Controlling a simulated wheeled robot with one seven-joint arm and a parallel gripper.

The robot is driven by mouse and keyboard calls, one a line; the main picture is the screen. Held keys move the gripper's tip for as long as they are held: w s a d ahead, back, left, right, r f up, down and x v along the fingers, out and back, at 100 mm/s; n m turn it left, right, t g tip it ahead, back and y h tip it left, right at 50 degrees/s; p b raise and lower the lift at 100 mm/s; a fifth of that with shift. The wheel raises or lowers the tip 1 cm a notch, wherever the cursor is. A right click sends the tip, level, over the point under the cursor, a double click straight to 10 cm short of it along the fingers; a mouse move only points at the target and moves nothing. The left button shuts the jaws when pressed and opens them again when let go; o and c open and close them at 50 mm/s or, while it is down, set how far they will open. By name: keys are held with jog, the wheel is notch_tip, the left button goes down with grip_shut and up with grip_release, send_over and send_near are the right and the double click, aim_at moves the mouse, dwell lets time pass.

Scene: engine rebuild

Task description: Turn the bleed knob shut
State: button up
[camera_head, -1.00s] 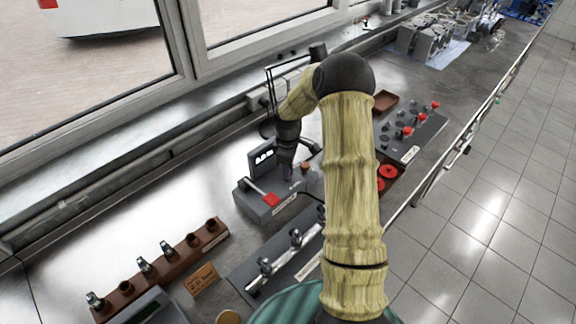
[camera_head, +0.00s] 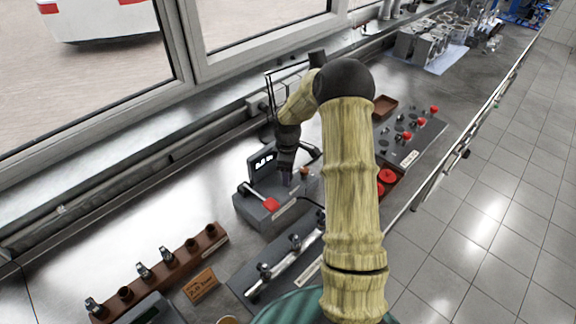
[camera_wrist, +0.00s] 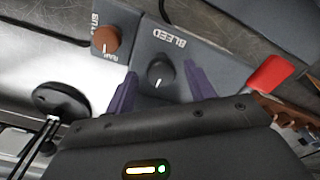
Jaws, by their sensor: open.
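The bleed knob (camera_wrist: 160,72) is a dark round knob with a white pointer line, on a grey panel marked BLEED in the wrist view. The line points down in the picture, tilted slightly left. My gripper (camera_wrist: 161,77) is open, with one purple finger on each side of the knob. Gaps show between fingers and knob; contact cannot be seen. In the head view my gripper (camera_head: 287,178) points down at the right part of the grey tester (camera_head: 262,218) with a lit display (camera_head: 262,161). The knob is hidden there.
An orange-brown knob (camera_wrist: 106,39) sits beside the bleed knob. A red lever grip (camera_wrist: 270,75) is right of my fingers; it also shows in the head view (camera_head: 271,204). A black disc-shaped handle (camera_wrist: 60,100) is at left. A brown rack (camera_head: 176,267) stands front left.

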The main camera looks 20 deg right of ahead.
notch_tip(320, 180, up, 17)
jog(key=b, duration=0.3)
jog(key=shift+r, duration=0.2)
dwell(0.4)
jog(key=s+a+f+m+t, duration=0.1)
jog(key=s+a+f+m, duration=0.1)
jog(key=s, duration=0.5)
jog(key=s+a+f+m, duration=0.2)
jog(key=s+a+m, duration=0.3)
jog(key=s, duration=0.3)
jog(key=s+a+f+m+t, duration=0.1)
jog(key=s+a+m, duration=0.3)
jog(key=s, duration=0.4)
jog(key=shift+s+a+f+t, duration=0.2)
jog(key=shift+f+t, duration=0.1)
jog(key=shift+f, duration=0.3)
